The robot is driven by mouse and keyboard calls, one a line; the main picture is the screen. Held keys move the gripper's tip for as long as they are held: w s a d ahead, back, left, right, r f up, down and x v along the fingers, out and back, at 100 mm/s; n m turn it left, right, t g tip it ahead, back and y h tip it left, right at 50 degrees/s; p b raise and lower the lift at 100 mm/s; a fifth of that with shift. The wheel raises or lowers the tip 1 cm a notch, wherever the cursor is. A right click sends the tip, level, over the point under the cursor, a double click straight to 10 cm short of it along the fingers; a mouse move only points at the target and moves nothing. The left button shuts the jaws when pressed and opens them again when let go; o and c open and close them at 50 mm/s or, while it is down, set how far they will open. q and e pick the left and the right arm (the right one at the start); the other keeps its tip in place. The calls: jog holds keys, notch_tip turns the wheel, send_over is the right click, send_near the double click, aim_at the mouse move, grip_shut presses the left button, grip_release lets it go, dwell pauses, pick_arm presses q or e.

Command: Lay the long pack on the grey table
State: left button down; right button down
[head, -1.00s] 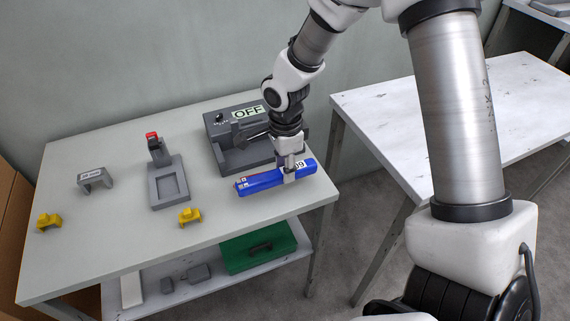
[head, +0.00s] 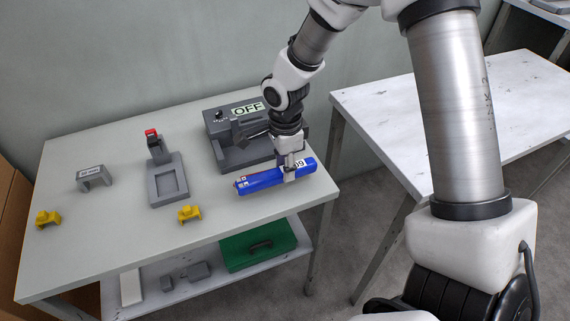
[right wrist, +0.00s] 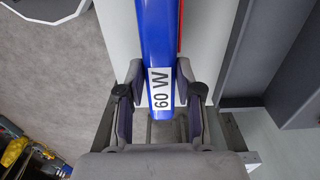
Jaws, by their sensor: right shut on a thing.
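The long blue pack (head: 262,181) shows in the head view at the right end of the grey table (head: 110,245), near its front edge. My right gripper (head: 289,172) points down and is shut on the pack towards its right end. Whether the pack touches the tabletop or hangs just above it, I cannot tell. In the right wrist view the pack (right wrist: 160,40) runs away between both fingers (right wrist: 161,95), with a white label that seems to read 60 W. My left gripper is not in view.
A grey fixture marked OFF (head: 235,145) stands just behind the pack. A grey stand with a red top (head: 166,180), a grey bracket (head: 93,178) and yellow pieces (head: 190,213) lie left. A green case (head: 258,246) is on the shelf below. A whitish table (head: 450,120) stands right.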

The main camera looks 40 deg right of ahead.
jog(key=shift+f+b, duration=0.95)
jog(key=shift+f, duration=0.25)
dwell(0.4)
jog(key=c, duration=0.7)
grip_release()
notch_tip(320, 180, up, 12)
